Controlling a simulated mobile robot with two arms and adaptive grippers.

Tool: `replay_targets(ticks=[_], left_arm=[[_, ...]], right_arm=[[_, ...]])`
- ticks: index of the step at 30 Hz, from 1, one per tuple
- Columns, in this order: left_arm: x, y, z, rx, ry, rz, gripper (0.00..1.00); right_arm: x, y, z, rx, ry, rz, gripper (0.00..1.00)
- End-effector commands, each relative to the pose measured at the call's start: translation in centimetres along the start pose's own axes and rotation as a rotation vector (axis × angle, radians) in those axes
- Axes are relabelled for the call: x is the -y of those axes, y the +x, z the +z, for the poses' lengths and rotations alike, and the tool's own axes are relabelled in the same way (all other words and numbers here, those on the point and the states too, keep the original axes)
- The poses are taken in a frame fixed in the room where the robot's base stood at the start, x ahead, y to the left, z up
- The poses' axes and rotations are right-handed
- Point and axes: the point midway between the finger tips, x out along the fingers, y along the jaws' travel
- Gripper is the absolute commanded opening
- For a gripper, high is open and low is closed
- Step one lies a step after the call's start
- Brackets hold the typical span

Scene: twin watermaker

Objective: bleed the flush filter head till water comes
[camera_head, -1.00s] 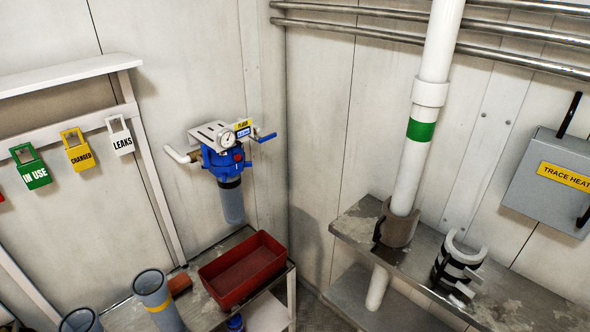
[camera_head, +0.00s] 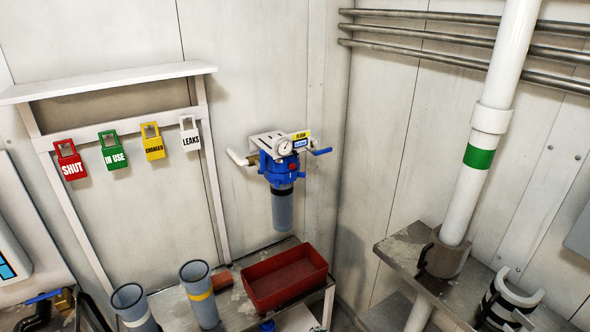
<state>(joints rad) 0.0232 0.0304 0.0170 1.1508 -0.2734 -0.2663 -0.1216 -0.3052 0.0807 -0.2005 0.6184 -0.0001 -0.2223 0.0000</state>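The flush filter head (camera_head: 279,171) is a blue housing on the back wall, with a white bracket, a round gauge (camera_head: 285,147) and a yellow label on top. A grey filter bowl (camera_head: 282,208) hangs below the head. No water shows at the head. Neither of my grippers is in view.
A red tray (camera_head: 285,278) stands on the bench below the filter, beside two grey cylinders (camera_head: 199,294) (camera_head: 133,307). SHUT, IN USE, CHANGED and LEAKS tags (camera_head: 69,160) hang at left. A white pipe (camera_head: 465,195) with a green band passes the right shelf (camera_head: 405,248).

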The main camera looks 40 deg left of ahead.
Motion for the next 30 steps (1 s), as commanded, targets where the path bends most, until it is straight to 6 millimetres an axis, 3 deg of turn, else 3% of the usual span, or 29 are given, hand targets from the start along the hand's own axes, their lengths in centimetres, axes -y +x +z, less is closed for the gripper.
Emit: replay_targets(ticks=[1,8,14,18,24,30], left_arm=[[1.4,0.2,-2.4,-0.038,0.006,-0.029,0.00],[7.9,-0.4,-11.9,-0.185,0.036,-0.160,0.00],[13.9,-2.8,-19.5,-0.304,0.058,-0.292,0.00],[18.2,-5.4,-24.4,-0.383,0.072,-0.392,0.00],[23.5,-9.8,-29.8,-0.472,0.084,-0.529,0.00],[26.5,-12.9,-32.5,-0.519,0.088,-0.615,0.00]], right_arm=[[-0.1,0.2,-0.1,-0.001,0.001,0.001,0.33],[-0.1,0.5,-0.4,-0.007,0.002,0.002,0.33],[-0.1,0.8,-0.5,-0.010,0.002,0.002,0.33],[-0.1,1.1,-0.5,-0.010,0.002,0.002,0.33],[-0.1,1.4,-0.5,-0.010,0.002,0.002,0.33],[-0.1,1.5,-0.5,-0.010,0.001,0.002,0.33]])
